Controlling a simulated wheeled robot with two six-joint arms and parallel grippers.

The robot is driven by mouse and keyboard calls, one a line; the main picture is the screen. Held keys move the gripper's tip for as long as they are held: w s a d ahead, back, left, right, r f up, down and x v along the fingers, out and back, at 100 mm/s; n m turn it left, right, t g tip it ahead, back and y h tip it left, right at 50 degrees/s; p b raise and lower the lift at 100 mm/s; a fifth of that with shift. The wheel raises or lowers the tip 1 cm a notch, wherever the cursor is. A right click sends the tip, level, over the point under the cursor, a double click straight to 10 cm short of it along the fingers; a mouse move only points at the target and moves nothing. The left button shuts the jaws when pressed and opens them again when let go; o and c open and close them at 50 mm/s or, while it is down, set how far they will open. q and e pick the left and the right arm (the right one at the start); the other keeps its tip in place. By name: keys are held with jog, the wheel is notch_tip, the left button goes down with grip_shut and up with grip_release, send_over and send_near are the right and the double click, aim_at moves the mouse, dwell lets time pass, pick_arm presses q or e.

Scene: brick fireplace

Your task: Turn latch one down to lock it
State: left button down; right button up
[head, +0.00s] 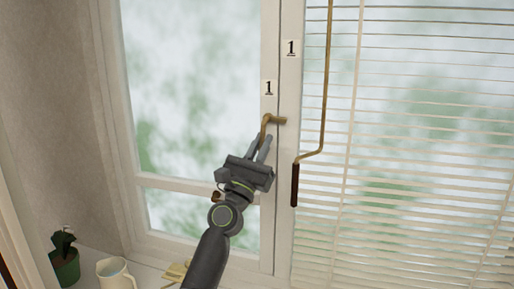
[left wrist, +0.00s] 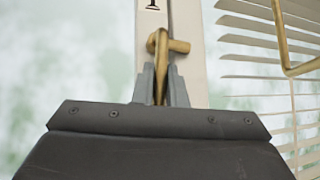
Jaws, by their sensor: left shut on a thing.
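Latch one is a brass latch (head: 278,120) on the window's middle frame, just below the labels marked 1. In the head view its short bar points right, and its handle hangs down to the gripper. My left gripper (head: 259,145) reaches up from below and is shut on the latch handle. In the left wrist view the brass latch (left wrist: 158,44) stands between the two grey fingers (left wrist: 161,85), with its crossbar to the right above the fingertips. The lower end of the handle is hidden between the fingers. My right gripper is not in view.
A crank rod with a dark handle (head: 295,185) hangs just right of the latch, before white blinds (head: 420,150). Space left of the latch is clear glass.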

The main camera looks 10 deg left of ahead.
pick_arm(q)
jog(key=shift+d+f+n+t+y, duration=0.1)
jog(key=shift+d+n+t+y, duration=0.2)
jog(key=shift+n+y, duration=1)
jog(key=shift+n, duration=0.1)
jog(key=c, duration=1.5)
grip_release()
jog(key=b+v, duration=0.4)
jog(key=v, duration=1.3)
jog(key=shift+s+f, duration=0.1)
jog(key=shift+f, duration=0.1)
